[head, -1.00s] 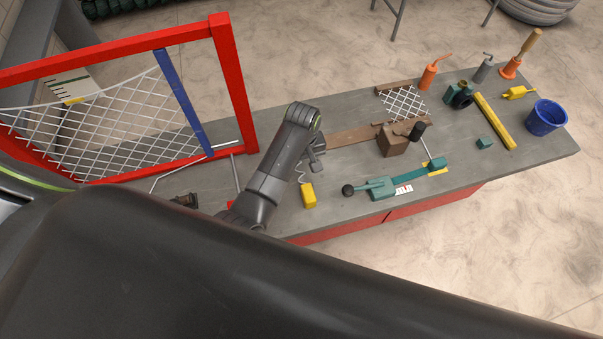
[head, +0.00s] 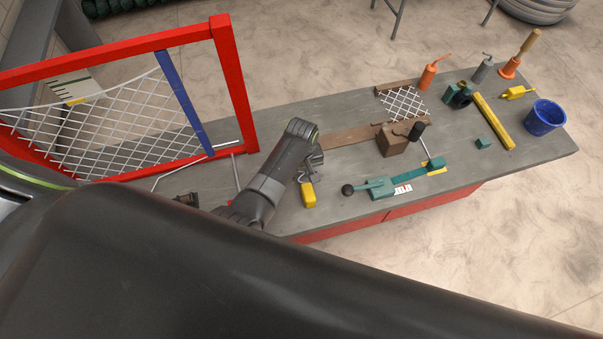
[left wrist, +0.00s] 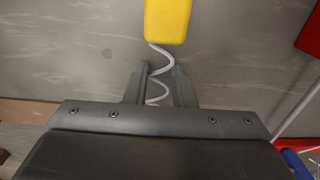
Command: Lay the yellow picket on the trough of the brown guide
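The yellow picket is a yellow block (head: 308,196) with a pale zigzag wire. It lies near the front edge of the bench. The left wrist view shows its yellow end (left wrist: 168,18) at the top and its wire (left wrist: 158,72) running down between the fingers. My left gripper (head: 311,171) is low over the wire, its fingers apart on either side of it (left wrist: 160,85). I cannot tell whether they touch the wire. The brown guide (head: 348,137) is a flat brown strip behind and right of the picket. My right gripper is not in view.
A red frame (head: 222,70) with partly woven mesh and a blue bar (head: 185,105) stands left. A brown block (head: 391,144), a green tool (head: 380,188) and a mesh piece (head: 403,102) lie right. A blue bucket (head: 543,118) stands at the far right.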

